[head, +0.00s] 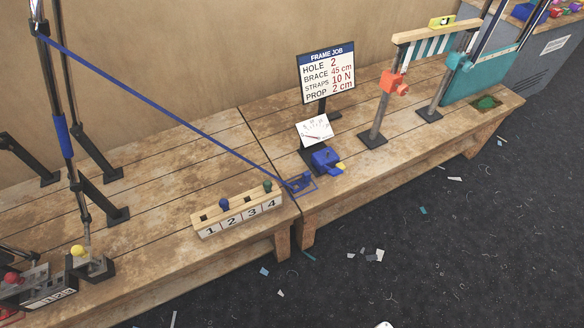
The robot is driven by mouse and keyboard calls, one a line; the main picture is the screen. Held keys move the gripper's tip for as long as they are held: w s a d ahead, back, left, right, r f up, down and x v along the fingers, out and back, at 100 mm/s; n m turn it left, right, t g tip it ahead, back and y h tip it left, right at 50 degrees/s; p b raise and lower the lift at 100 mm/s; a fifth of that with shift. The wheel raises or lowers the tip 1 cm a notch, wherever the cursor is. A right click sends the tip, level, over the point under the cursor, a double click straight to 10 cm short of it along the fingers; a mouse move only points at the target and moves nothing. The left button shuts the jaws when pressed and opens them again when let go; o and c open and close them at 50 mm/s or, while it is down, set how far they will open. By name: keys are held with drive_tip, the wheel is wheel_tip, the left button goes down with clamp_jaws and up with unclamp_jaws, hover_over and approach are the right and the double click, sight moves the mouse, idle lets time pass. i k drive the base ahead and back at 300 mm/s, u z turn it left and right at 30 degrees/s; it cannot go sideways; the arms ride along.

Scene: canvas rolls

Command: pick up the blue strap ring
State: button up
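The blue strap ring (303,183) lies at the front edge of the bench, near the seam between the two bench tops. It looks like a flat blue loop at the lower end of a taut blue strap (170,118). The strap slants down to it from the top of a metal pole at the left. A blue block with a yellow lever (327,160) stands just right of and behind the ring, with a small gap. My gripper is not in view.
A numbered peg block (238,212) stands left of the ring. A white dial gauge (314,131) and a job sign (327,78) stand behind it. Metal posts with orange and teal clamps stand at the right. The dark floor (420,255) before the bench holds only scraps.

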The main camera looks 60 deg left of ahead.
sight(303, 184)
drive_tip(key=u, duration=0.75)
drive_tip(key=i, duration=0.9)
drive_tip(key=u, duration=1.4)
drive_tip(key=i, duration=0.25)
drive_tip(key=u, duration=0.05)
